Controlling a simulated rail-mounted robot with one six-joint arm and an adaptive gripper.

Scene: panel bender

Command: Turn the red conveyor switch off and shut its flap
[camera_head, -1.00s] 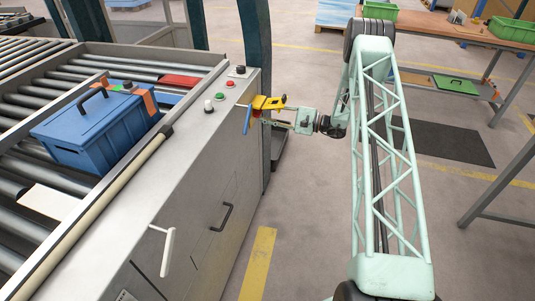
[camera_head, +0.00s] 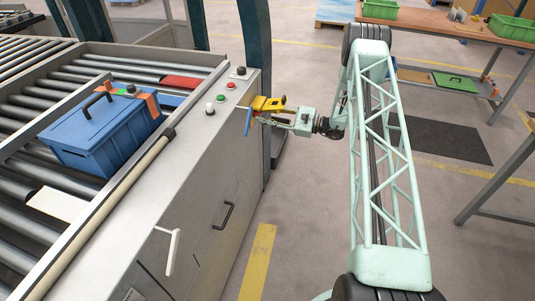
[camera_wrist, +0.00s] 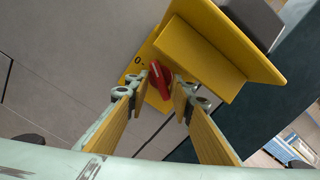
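The red switch (camera_wrist: 160,80) has a narrow red handle on a yellow plate (camera_wrist: 135,66) with a "0" mark beside it in the wrist view. Its yellow flap (camera_wrist: 205,50) stands open, raised over the switch; the flap also shows in the head view (camera_head: 268,103) at the machine's side. My gripper (camera_wrist: 161,80) has its two fingertips on either side of the red handle. Gaps seem to show between fingers and handle, and any contact is hard to tell. In the head view my gripper (camera_head: 272,121) is right under the flap, and the red handle is hard to make out.
A blue lever (camera_head: 248,121) hangs beside the flap. Several buttons line the panel top, including a red one (camera_head: 231,85). A blue box (camera_head: 100,140) sits on the roller conveyor. A white lever (camera_head: 171,252) juts from the machine's front.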

